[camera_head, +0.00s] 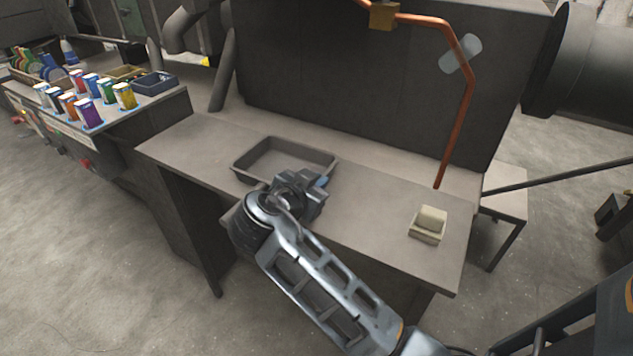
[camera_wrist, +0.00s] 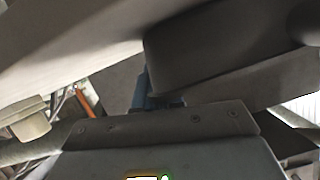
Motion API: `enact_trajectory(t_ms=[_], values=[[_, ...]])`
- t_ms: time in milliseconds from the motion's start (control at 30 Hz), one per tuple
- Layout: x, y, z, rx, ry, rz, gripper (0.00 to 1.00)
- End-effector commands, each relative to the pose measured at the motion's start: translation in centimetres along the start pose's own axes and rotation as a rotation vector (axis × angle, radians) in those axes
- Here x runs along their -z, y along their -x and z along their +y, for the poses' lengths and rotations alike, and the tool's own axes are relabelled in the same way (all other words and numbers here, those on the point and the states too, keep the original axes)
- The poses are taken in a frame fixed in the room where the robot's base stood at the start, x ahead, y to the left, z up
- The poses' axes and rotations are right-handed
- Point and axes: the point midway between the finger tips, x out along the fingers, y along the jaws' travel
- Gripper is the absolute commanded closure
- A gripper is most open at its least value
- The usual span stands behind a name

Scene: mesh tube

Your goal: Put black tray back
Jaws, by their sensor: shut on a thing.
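A dark grey rectangular tray (camera_head: 255,151) with raised walls is at the left part of the grey workbench. It looks empty, and its near right corner is hidden behind my gripper. My gripper (camera_head: 318,185) is at the tray's near right side and shut on its wall; the fingertips are mostly hidden. In the wrist view a blue finger (camera_wrist: 143,90) presses against the dark tray body (camera_wrist: 215,45), which fills the upper right. I cannot tell whether the tray rests on the bench or is slightly above it.
A beige box (camera_head: 427,228) stands at the bench's right end. A copper pipe (camera_head: 462,100) comes down behind it. The bench (camera_head: 370,200) is clear between tray and box. On the left shelf are several coloured cans (camera_head: 88,110) and a small dark blue bin (camera_head: 155,84).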

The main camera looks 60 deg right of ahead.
Motion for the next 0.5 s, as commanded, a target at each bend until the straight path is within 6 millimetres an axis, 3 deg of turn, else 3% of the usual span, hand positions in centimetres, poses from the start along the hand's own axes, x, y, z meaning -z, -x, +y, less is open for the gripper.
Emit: enact_trajectory(t_ms=[67, 100, 333, 500], values=[[-0.2, -0.08, 0.03, 0.0, -0.001, 0.0, 1.0], [-0.18, -0.07, 0.03, 0.0, 0.0, 0.0, 0.9], [-0.12, -0.04, 0.02, 0.0, 0.0, 0.0, 0.68], [-0.11, -0.04, 0.02, 0.0, 0.0, 0.0, 0.67]])
